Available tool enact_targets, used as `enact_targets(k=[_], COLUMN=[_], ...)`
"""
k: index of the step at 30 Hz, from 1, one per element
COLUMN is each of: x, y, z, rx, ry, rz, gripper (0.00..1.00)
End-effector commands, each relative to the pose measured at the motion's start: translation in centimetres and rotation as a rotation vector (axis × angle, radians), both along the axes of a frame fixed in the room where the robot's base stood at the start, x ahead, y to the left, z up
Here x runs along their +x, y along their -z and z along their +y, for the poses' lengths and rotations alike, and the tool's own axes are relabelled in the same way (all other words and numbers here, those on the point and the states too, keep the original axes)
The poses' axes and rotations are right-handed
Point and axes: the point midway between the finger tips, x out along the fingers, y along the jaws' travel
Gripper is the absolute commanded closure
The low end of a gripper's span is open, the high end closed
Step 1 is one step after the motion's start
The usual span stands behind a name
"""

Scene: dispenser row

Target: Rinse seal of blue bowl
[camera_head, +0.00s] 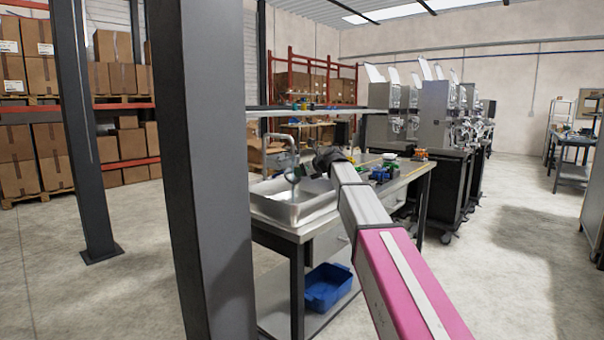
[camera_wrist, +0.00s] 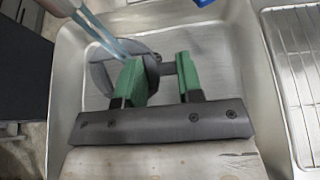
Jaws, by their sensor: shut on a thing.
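My gripper (camera_wrist: 160,78), with green finger pads, is shut on a dark grey seal (camera_wrist: 101,72). The seal looks curved and sticks out to the left of the left finger; part of it is hidden by the finger. Both are over the metal sink basin (camera_wrist: 65,110). A tap (camera_wrist: 62,6) reaches in from the upper left, and a pale bluish stream (camera_wrist: 98,32) runs from it towards the seal. In the head view my gripper (camera_head: 305,172) is small and dark beside the tap (camera_head: 281,138), over the sink (camera_head: 277,212). I cannot make out the blue bowl with certainty.
A ribbed metal drainboard (camera_wrist: 299,50) lies right of the basin. Small coloured items (camera_head: 381,173) stand on the bench right of the sink. A blue bin (camera_head: 327,287) sits on the lower shelf. Dispensers (camera_head: 440,108) stand in a row behind. A dark post (camera_head: 203,170) stands at the left.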

Motion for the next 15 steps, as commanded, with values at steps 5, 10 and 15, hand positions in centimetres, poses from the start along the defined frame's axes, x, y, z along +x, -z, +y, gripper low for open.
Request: enact_targets(k=[5, 10, 15], x=[0.0, -0.5, -1.4], y=[0.0, -0.1, -0.3], z=[0.0, -0.5, -1.7], rx=[0.0, 0.0, 0.0], ry=[0.0, 0.0, 0.001], rz=[0.0, 0.0, 0.0], gripper=[0.83, 0.83, 0.83])
